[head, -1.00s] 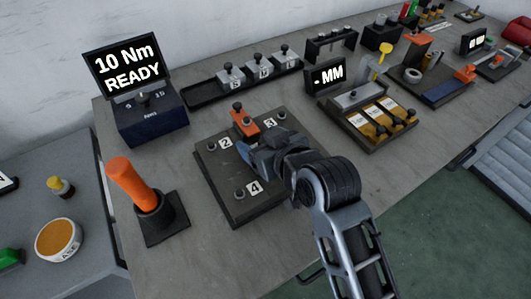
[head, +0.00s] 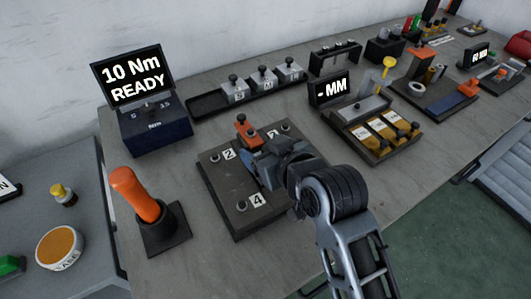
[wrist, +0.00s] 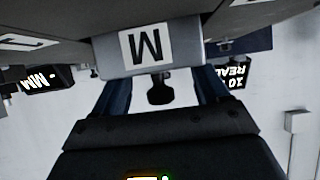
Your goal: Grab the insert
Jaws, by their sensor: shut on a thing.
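My gripper (head: 262,160) reaches down over the dark numbered plate (head: 222,202) in the head view, just beside an orange block with a black knob (head: 247,131). In the wrist view, which is upside down, a grey insert (wrist: 189,46) with a black knob (wrist: 160,92) and a white letter label sits at the plate. The letter looks like an M or a W. My gripper's fingers (wrist: 162,95) are shut on the insert, one on each side. The head view hides the insert behind my gripper.
A torque unit (head: 155,133) reading 10 Nm READY stands behind left, an orange-handled tool (head: 137,195) at front left. A tray (head: 207,103) of lettered blocks lies behind the plate. A display (head: 328,90) and a box of yellow slots (head: 375,135) stand right.

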